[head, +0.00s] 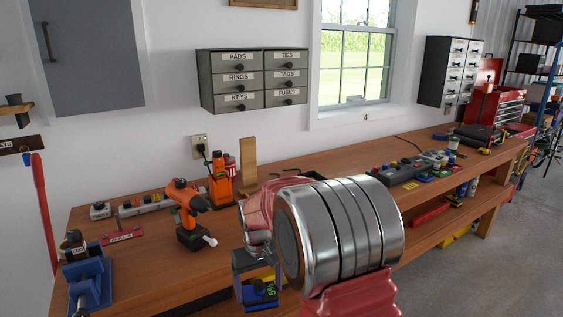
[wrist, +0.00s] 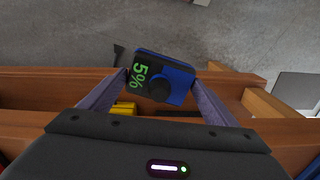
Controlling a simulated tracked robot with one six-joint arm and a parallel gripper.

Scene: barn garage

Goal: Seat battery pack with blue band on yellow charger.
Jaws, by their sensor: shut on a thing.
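My gripper (wrist: 161,85) is shut on a battery pack with a blue band (wrist: 181,83). The pack is black with a round knob and a green "5%" readout, and it sits between the two fingers in the wrist view. In the head view the pack (head: 261,291) hangs below my gripper, near the bench's front edge; my arm covers part of that area. A row of dark charger-like units stands on the bench to the right. A small yellow patch (head: 410,186) shows at its front; I cannot tell surely whether this is the yellow charger.
The wooden bench (head: 150,236) runs along the wall. An orange drill (head: 188,212), an orange tool (head: 220,180) and a blue vise (head: 88,284) stand at its left. A red tool chest (head: 492,105) is at the far right. A yellow object (wrist: 123,108) shows below in the wrist view.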

